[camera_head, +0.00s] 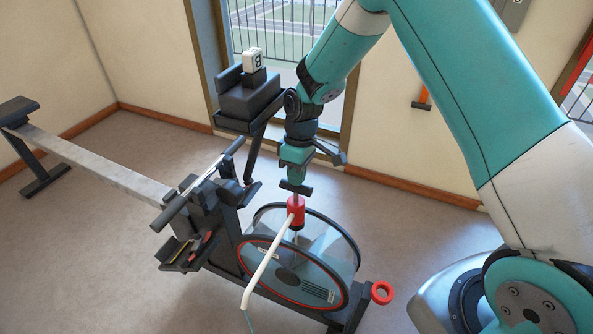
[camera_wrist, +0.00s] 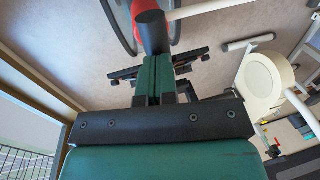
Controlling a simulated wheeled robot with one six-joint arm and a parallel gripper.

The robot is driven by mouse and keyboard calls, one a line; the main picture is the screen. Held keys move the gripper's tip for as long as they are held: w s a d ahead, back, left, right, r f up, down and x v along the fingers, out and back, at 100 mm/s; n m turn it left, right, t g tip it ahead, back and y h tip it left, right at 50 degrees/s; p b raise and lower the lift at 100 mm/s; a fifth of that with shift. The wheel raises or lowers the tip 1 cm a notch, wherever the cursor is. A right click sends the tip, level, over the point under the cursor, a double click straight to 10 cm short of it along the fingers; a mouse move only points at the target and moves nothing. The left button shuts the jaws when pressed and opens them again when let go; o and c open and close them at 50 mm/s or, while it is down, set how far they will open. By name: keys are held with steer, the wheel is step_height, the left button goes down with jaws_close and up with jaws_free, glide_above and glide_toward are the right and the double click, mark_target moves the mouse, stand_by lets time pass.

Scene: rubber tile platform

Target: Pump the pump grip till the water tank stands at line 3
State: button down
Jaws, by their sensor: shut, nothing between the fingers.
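The water tank (camera_head: 335,248) is a clear drum with a red-edged, dark-centred face, low on the rowing machine. Its line marks and water level are too small to read. The pump grip (camera_head: 296,188) is a short dark bar on a thin rod above a red collar (camera_head: 296,212) at the top of the tank. It also shows dark beyond the fingertips in the wrist view (camera_wrist: 152,32). My gripper (camera_head: 294,172) is shut and empty, its fingers pointing down just above the grip. In the wrist view its green fingers (camera_wrist: 153,68) are together; whether they touch the grip is unclear.
A white pipe (camera_head: 266,262) runs down from the red collar across the tank's front. A red ring (camera_head: 381,292) sits at the frame's right end. The handlebar (camera_head: 198,187), dark box (camera_head: 249,98) and pale rail (camera_head: 92,164) lie left. The floor at lower left is clear.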

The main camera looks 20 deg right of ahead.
step_height(320, 180, down, 2)
steer(key=shift+s+f, duration=0.1)
steer(key=shift+f, duration=0.1)
step_height(320, 180, up, 14)
steer(key=w+d+p, duration=0.2)
stand_by(0.4)
steer(key=shift+r, duration=0.1)
stand_by(0.5)
